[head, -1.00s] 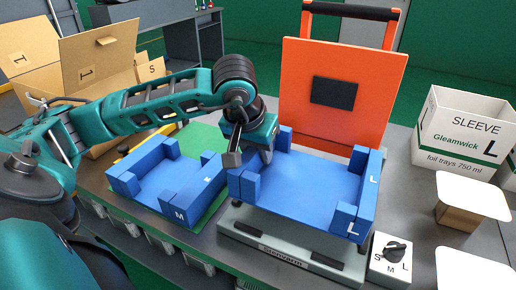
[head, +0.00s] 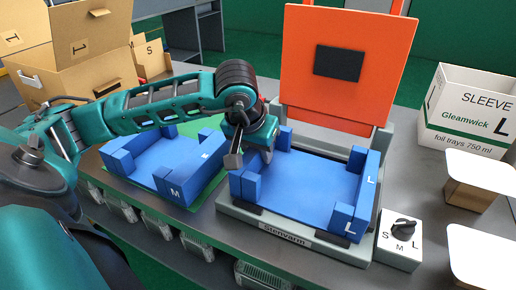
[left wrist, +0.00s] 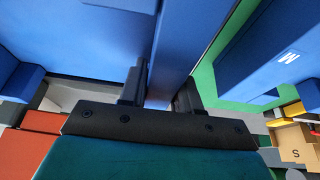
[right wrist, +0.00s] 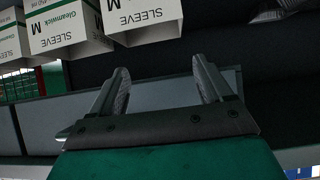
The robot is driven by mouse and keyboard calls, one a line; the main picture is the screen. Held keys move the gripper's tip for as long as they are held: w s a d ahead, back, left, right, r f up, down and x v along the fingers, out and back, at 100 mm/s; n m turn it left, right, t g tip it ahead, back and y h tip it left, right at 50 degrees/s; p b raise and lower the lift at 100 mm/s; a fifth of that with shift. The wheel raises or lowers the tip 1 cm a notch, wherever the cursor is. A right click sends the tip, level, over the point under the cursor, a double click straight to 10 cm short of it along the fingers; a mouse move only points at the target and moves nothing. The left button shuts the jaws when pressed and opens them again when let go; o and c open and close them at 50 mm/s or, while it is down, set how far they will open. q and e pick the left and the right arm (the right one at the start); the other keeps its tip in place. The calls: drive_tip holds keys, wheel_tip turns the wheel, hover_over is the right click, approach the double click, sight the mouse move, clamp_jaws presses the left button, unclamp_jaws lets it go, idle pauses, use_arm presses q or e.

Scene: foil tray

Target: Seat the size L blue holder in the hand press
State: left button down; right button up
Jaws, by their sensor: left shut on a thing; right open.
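The blue holder marked L (head: 305,183) is level over the grey base (head: 262,226) of the hand press, low between its sides. I cannot tell whether its underside fully touches the base. The press's orange upper plate (head: 380,70) with a dark pad stands raised behind it. My left gripper (head: 240,158) is shut on the holder's left wall. In the left wrist view (left wrist: 160,90) its fingers straddle that blue wall. My right gripper (right wrist: 160,78) is open and empty in the right wrist view, with sleeve boxes beyond it; the head view does not show it.
A blue holder marked M (head: 160,170) lies on a green mat (head: 205,190) at left. A size dial box (head: 400,240) stands right of the press. A white sleeve box (head: 465,110) and white-topped blocks are further right. Open cardboard boxes (head: 90,50) are at back left.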

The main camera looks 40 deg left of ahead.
use_arm(q)
drive_tip(key=shift+r, duration=0.1)
drive_tip(key=c, duration=1.1)
unclamp_jaws()
drive_tip(key=o, duration=0.4)
use_arm(e)
drive_tip(key=shift+d, duration=0.1)
use_arm(q)
drive_tip(key=p+v, duration=0.1)
drive_tip(key=v, duration=1)
drive_tip(key=shift+s+d+r+p, duration=0.1)
drive_tip(key=shift+s+r+p, duration=0.1)
drive_tip(key=shift+r+p, duration=0.1)
drive_tip(key=shift+s+r, duration=0.3)
drive_tip(key=shift+r, duration=0.2)
use_arm(e)
drive_tip(key=shift+s+d+r, duration=0.15)
drive_tip(key=shift+d+r, duration=0.15)
drive_tip(key=shift+d, duration=0.1)
